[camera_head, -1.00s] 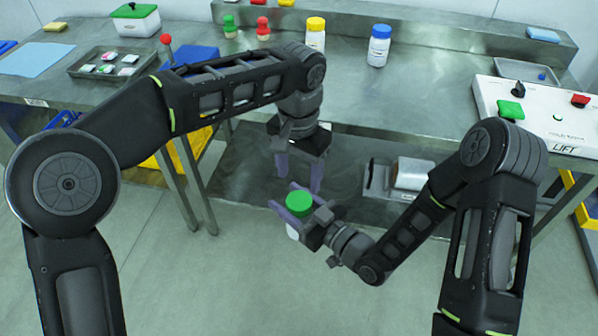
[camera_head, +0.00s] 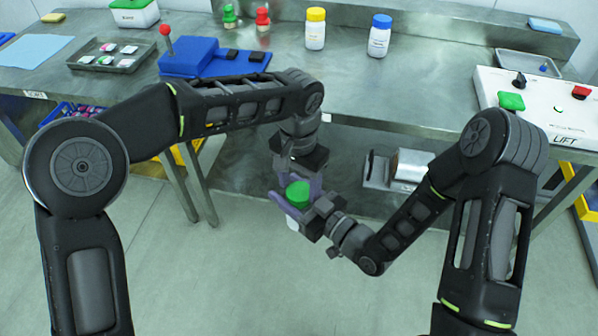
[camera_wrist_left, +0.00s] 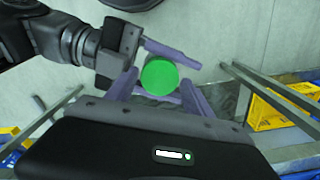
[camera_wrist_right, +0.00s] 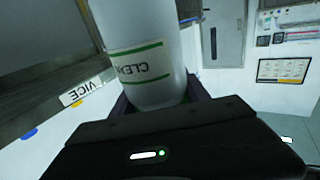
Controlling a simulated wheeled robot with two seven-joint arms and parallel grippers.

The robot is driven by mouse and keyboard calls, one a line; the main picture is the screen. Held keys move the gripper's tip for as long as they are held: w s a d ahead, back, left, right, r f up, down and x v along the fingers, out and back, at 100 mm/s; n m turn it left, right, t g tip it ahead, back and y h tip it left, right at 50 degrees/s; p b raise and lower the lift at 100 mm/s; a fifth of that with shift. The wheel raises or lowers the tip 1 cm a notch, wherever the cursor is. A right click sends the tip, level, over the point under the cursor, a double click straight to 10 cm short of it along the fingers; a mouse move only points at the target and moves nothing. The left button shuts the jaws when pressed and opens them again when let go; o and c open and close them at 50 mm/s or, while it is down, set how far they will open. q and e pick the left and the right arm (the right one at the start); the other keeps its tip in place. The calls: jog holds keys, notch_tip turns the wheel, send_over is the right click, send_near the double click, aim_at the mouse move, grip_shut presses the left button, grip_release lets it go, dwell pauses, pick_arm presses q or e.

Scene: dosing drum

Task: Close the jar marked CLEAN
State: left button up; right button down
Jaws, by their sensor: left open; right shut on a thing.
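The jar marked CLEAN (camera_wrist_right: 150,75) is a white bottle with a green-bordered label, held between the fingers of my right gripper (camera_head: 298,212). Its green lid (camera_head: 298,193) is on top, and the lid also shows in the left wrist view (camera_wrist_left: 160,76). My right gripper is shut on the jar in front of the bench. My left gripper (camera_wrist_left: 158,92) is open, with its fingers pointing down on either side of the green lid. I cannot tell whether the fingers touch the lid. Most of the jar body is hidden in the head view.
On the steel bench stand a yellow-capped jar (camera_head: 315,29) and a blue-capped jar (camera_head: 380,36). A blue block with a red-knobbed lever (camera_head: 187,58) and a tray (camera_head: 105,57) are at the left. The LIFT panel (camera_head: 545,105) is at the right.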

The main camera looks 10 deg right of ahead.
pick_arm(q)
jog(key=shift+f, duration=0.7)
jog(key=shift+c, duration=0.5)
jog(key=c, duration=1.2)
jog(key=m, duration=0.6)
jog(key=o, duration=1.6)
jog(key=shift+c, duration=0.2)
